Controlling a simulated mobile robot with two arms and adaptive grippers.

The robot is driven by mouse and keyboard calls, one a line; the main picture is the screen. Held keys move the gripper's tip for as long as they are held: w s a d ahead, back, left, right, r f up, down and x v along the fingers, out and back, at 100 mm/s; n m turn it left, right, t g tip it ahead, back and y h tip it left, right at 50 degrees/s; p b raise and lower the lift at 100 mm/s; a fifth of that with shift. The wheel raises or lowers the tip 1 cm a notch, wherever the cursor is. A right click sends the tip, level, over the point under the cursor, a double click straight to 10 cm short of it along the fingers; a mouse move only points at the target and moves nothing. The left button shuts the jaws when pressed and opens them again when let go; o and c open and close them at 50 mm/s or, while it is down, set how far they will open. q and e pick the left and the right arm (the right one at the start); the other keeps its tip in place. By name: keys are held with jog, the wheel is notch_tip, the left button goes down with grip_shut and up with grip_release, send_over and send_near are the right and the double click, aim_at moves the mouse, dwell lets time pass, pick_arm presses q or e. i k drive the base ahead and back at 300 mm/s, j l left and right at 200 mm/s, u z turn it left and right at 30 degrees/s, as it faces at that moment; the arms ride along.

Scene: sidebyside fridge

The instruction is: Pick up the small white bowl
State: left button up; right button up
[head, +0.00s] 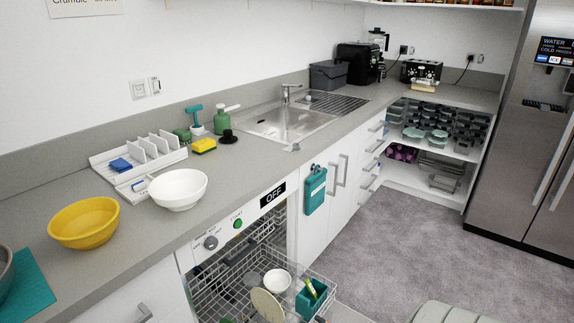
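A small white bowl (278,281) sits in the pulled-out wire rack (243,276) of the open dishwasher, near a beige plate (267,305) and a teal cutlery holder (311,299). A larger white bowl (179,189) stands upright on the grey counter, left of the dishwasher controls. Neither of my grippers shows in the head view.
A yellow bowl (84,223) and a white dish rack (138,163) stand on the counter. The sink (287,124) is behind. Grey carpet (430,235) is open before the steel fridge (520,130).

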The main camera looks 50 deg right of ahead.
aim_at(276, 281)
jog(key=z, duration=1.65)
